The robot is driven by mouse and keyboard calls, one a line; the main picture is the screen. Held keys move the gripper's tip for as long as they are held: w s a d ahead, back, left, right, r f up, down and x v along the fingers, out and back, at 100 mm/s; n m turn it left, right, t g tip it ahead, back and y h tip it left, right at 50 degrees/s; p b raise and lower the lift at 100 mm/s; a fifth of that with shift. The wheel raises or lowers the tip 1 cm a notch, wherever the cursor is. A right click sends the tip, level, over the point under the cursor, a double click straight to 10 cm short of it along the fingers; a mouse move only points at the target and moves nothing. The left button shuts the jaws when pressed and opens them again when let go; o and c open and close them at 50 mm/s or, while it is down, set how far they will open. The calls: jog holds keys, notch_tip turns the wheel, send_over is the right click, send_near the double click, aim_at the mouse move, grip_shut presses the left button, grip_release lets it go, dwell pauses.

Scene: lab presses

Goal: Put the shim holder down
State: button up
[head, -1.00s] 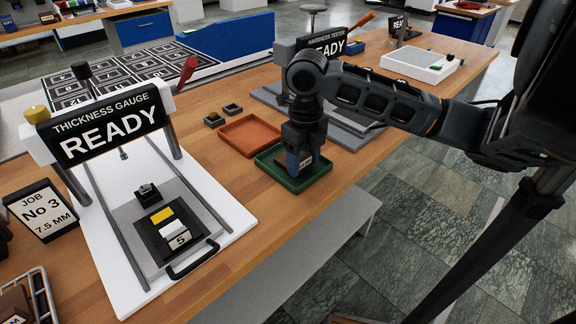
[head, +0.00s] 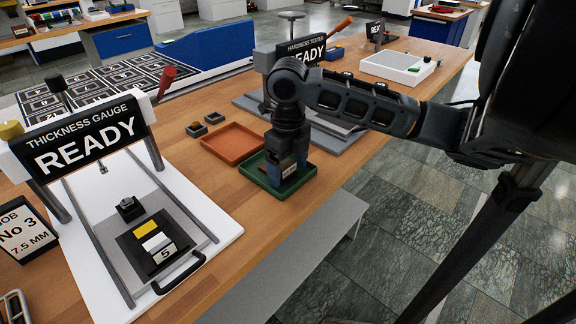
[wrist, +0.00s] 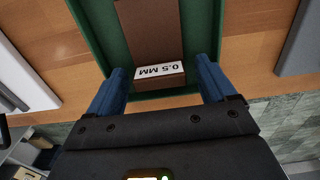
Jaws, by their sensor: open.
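The shim holder, a brown block with a white "0.5 MM" label, lies in the green tray (head: 258,164). In the wrist view the holder (wrist: 152,32) rests on the tray floor, its labelled end nearest me. My gripper (head: 288,176) is over the green tray, pointing down. In the wrist view the blue fingers of my gripper (wrist: 160,85) stand apart on either side of the labelled end, with a gap on each side. In the head view the holder (head: 289,171) is mostly hidden between the fingers.
An orange tray (head: 233,143) lies just left of the green tray. The thickness gauge (head: 88,142) stands at the left, with a block labelled 5 on its bed. The hardness tester (head: 303,52) stands behind my arm. The table's front edge is close to the green tray.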

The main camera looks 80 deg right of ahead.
notch_tip(320, 180, up, 12)
jog(key=shift+r, duration=0.2)
dwell(0.4)
dwell(0.5)
